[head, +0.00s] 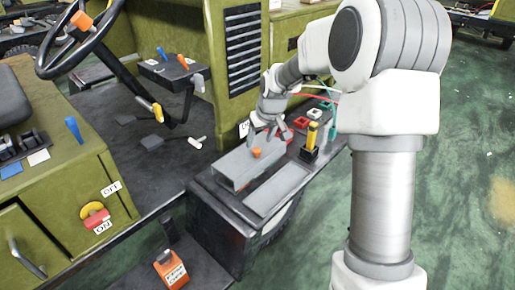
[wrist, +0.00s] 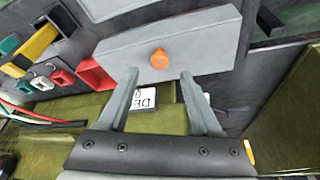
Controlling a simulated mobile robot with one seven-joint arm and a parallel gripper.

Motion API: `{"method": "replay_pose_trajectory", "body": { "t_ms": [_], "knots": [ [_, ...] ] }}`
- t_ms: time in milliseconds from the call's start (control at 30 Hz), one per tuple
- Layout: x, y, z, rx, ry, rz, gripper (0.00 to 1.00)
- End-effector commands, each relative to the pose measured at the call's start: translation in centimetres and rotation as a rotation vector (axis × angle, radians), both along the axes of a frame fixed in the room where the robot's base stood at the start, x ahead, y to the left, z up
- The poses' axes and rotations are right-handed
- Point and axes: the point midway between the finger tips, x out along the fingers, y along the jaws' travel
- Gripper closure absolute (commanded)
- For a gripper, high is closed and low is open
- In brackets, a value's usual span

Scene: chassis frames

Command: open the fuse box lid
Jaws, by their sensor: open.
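A grey box-shaped fuse box lid (head: 232,170) sits on the dark side ledge, with an orange knob (head: 256,152) on it. It looks shut, with no opening visible. In the wrist view the grey lid (wrist: 205,40) spans the top middle, with the orange knob (wrist: 158,58) near its lower edge. My gripper (head: 265,140) is over the knob end of the lid. In the wrist view my gripper (wrist: 158,76) is open, its fingertips on either side of the knob and slightly below it in the picture. Nothing is held; I cannot tell whether the fingers touch the lid.
A flat grey panel (head: 278,190) lies beside the lid. A yellow-and-black switch (head: 311,140), red sockets (head: 301,122) and cables stand close to the right of my gripper. The green vehicle body with a louvred vent (head: 243,50) rises behind. Green floor is open at right.

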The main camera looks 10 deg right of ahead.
Motion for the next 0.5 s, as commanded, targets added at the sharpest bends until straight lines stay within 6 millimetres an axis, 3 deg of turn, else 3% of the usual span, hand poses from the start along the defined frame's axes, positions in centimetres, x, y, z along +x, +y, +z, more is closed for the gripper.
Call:
{"method": "replay_pose_trajectory", "body": {
  "t_ms": [200,500],
  "knots": [
    [1.3,0.3,-3.3,0.0,0.001,-0.001,0.34],
    [1.8,0.4,-4.4,-0.001,0.0,0.0,0.34]
  ]
}}
